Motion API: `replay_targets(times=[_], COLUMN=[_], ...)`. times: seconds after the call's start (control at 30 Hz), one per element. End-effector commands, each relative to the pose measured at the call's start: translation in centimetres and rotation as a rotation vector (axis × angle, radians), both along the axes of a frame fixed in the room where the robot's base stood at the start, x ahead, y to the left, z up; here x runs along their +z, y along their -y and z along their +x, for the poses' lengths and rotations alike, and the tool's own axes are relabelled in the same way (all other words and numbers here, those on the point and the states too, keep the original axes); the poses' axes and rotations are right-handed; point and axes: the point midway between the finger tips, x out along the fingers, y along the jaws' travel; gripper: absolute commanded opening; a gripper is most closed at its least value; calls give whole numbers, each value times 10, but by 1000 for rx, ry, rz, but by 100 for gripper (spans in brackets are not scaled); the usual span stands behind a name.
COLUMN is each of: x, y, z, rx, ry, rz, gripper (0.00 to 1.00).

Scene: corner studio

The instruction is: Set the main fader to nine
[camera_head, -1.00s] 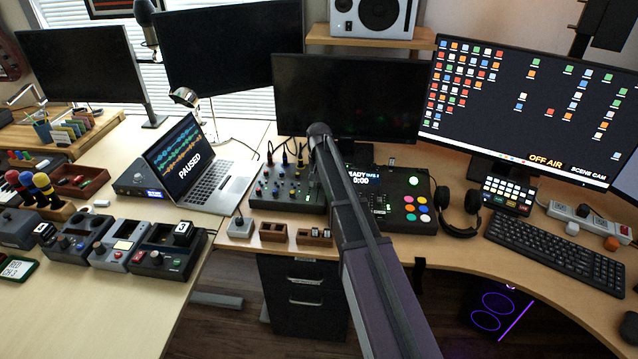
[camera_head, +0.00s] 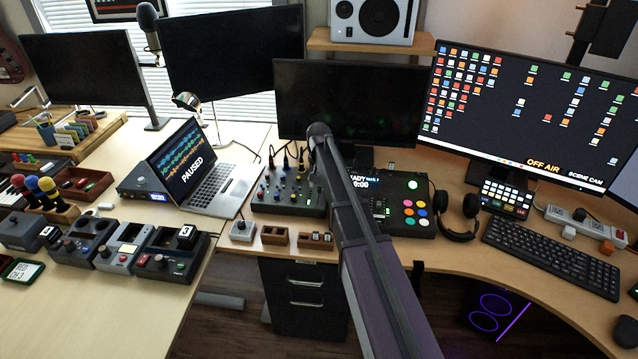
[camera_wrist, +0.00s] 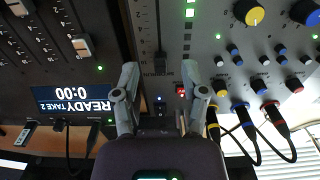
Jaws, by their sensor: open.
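The mixer (camera_head: 268,203) is a dark panel with coloured knobs on the desk, left of my arm. In the wrist view its panel (camera_wrist: 215,50) fills the upper right. The cap's scale reading is too small to tell. My gripper (camera_wrist: 160,77) is open, its two fingers on either side of the cap's line. I see no contact with it. In the head view my arm hides the gripper and this part of the mixer.
A second console (camera_head: 400,212) with coloured buttons and a display (camera_wrist: 70,98) reading "READY TAKE 2, 0:00" sits close on the right of the mixer. Cables (camera_wrist: 245,135) plug into the mixer. A laptop (camera_head: 215,188), small wooden trays (camera_head: 275,236) and headphones (camera_head: 459,212) stand nearby.

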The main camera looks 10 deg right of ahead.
Motion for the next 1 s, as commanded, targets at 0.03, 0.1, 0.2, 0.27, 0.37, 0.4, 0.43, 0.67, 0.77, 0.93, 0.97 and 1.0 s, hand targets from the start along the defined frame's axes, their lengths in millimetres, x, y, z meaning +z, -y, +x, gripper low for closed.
replay_targets(times=[0.03, 0.1, 0.2, 0.27, 0.37, 0.4, 0.43, 0.67, 0.77, 0.93, 0.97, 1.0], x=[9, 15, 23, 28, 36, 39, 42, 61, 69, 83, 86, 89], y=[0, 0, 0, 0, 0, 0, 0, 0, 0, 0, 0, 0], z=[0, 0, 0, 0, 0, 0, 0, 0, 0, 0, 0, 0], rx=[0, 0, 0, 0, 0, 0, 0, 0, 0, 0, 0, 0], ry=[0, 0, 0, 0, 0, 0, 0, 0, 0, 0, 0, 0], rz=[0, 0, 0, 0, 0, 0, 0, 0, 0, 0, 0, 0], gripper=[56, 56, 56, 56, 56, 56, 56, 56, 56, 56, 56, 56])
